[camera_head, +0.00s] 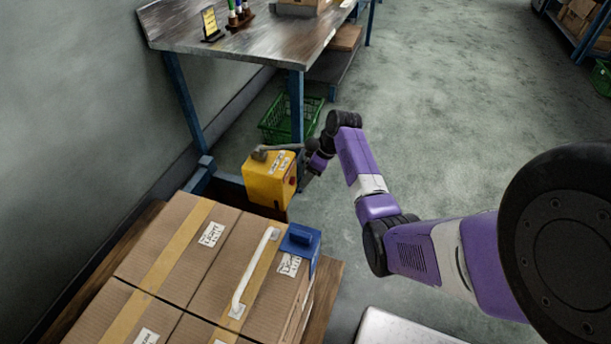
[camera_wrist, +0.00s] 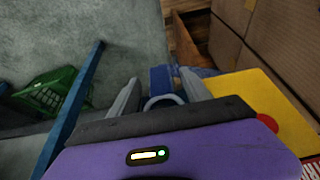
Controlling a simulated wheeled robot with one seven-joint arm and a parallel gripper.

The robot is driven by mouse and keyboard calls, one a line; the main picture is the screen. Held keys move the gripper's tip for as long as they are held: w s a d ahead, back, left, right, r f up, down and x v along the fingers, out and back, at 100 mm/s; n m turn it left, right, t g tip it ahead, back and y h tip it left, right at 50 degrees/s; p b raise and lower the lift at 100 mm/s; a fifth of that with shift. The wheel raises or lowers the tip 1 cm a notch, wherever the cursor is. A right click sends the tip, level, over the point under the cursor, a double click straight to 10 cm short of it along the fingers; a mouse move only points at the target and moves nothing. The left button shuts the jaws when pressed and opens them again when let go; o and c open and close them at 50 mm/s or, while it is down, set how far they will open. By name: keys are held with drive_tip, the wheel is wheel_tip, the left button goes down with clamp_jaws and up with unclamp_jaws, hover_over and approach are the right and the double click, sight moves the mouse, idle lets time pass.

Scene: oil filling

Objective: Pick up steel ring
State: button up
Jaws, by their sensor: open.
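In the wrist view a grey, curved steel ring (camera_wrist: 163,99) shows between the two fingers of my gripper (camera_wrist: 159,78). The fingers are apart, one on each side of the ring. I cannot tell whether either touches it. A blue part (camera_wrist: 160,79) lies just beyond the ring. The lower part of the ring is hidden by my gripper body. In the head view my gripper (camera_head: 312,162) is at the right side of a yellow box (camera_head: 268,181), and the ring cannot be made out there.
The yellow box (camera_wrist: 262,104) with a red button is close on the right in the wrist view. Stacked cartons (camera_head: 195,260) stand in front of it. A workbench (camera_head: 240,45) and a green basket (camera_head: 283,120) are behind.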

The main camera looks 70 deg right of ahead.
drive_tip(key=shift+w+f, duration=0.25)
drive_tip(key=shift+f, duration=0.4)
clamp_jaws()
drive_tip(key=shift+r, duration=0.1)
drive_tip(key=shift+r, duration=0.2)
drive_tip(key=s+d+p, duration=0.1)
drive_tip(key=s+p, duration=0.1)
drive_tip(key=s, duration=1.6)
drive_tip(key=shift+d+r, duration=0.2)
drive_tip(key=shift+r, duration=0.2)
drive_tip(key=shift+r+p, duration=0.5)
drive_tip(key=shift+p, duration=0.2)
